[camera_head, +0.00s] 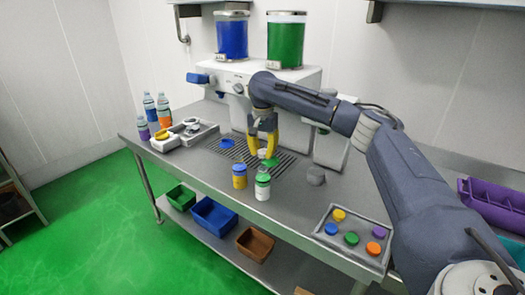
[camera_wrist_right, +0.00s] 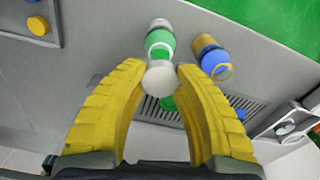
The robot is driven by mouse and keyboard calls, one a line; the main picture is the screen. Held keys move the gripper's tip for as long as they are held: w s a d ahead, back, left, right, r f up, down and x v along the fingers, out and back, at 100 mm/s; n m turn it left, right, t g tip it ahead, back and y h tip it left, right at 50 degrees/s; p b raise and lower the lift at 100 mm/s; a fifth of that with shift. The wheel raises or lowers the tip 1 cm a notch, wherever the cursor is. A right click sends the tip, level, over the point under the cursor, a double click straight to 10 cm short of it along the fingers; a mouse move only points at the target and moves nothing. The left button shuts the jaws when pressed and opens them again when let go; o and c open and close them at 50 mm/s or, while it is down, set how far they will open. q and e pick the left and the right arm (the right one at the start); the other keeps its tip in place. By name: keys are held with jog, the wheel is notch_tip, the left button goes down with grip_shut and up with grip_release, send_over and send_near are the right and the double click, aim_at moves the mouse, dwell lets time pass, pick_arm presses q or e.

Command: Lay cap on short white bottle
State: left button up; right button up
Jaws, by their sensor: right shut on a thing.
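My right gripper (camera_head: 263,146) has its yellow fingers shut on a small white cap (camera_head: 264,154), which also shows between the fingertips in the right wrist view (camera_wrist_right: 160,78). The short white bottle (camera_head: 262,188), with a green band near its top, stands upright on the steel table, just in front of and below the held cap. It also shows beyond the cap in the right wrist view (camera_wrist_right: 160,41). The cap appears apart from the bottle, though the exact gap is hard to tell. My left gripper is not in view.
An orange-yellow bottle with a blue top (camera_head: 239,176) stands close left of the white bottle. A green piece (camera_head: 270,162) and a blue piece (camera_head: 227,143) lie at the grate. A tray (camera_head: 327,229) with several coloured caps lies at the right front.

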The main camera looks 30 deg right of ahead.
aim_at(263, 165)
jog(key=shift+f, duration=2.05)
jog(key=shift+f, duration=0.3)
jog(key=o, duration=0.8)
notch_tip(263, 165, up, 12)
jog(key=shift+a, duration=0.1)
